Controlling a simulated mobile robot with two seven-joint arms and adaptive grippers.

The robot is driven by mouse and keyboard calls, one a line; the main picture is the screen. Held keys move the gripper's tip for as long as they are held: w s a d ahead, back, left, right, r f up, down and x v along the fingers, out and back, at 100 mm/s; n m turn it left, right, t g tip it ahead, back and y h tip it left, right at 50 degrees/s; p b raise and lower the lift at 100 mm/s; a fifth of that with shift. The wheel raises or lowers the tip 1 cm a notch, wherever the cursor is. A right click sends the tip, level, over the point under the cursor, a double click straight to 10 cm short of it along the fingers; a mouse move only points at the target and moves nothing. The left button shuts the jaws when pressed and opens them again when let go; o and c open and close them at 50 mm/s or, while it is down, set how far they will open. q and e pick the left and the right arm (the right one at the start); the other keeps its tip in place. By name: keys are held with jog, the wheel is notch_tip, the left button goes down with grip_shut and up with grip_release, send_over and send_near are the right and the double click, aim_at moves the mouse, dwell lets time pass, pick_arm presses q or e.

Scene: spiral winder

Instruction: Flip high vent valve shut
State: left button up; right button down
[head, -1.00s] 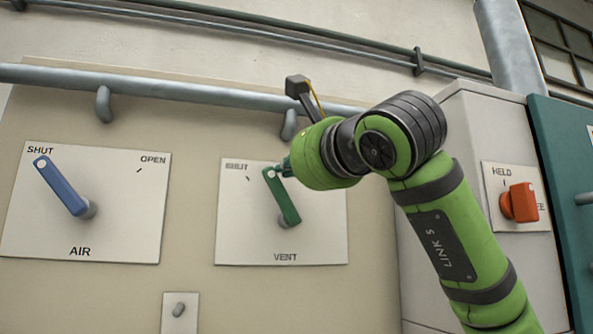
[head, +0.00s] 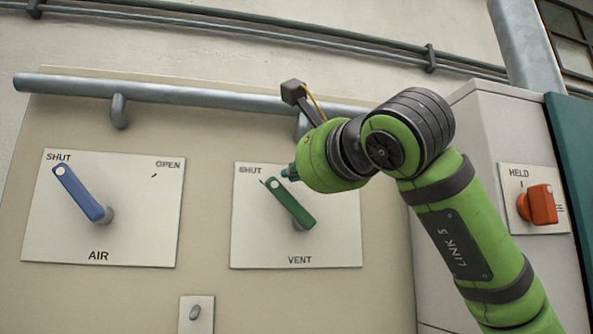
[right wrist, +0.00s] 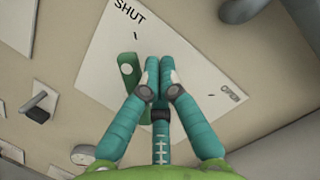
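The green vent lever (head: 290,204) sits on the white VENT plate (head: 338,250). Its free end points up and left, close to the small mark under the word SHUT. In the right wrist view the lever (right wrist: 126,88) lies just left of my fingers. My right gripper (head: 289,173) is at the right of the lever's free end. In the right wrist view its teal fingers (right wrist: 158,68) are together with nothing between them. They are very near the lever; I cannot tell whether they touch it. My left gripper is not in view.
A blue lever (head: 80,194) on the AIR plate (head: 140,235) at the left points to SHUT. A grey rail (head: 200,94) runs above both plates. An orange knob (head: 541,204) is on the cabinet at right. A small switch (head: 195,312) is below.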

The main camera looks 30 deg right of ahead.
jog(key=s+d+r+b, duration=0.1)
jog(key=s+r, duration=0.3)
jog(key=s, duration=0.6)
jog(key=shift+s+d+r, duration=0.3)
jog(key=shift+d, duration=0.4)
jog(key=shift+a, duration=0.15)
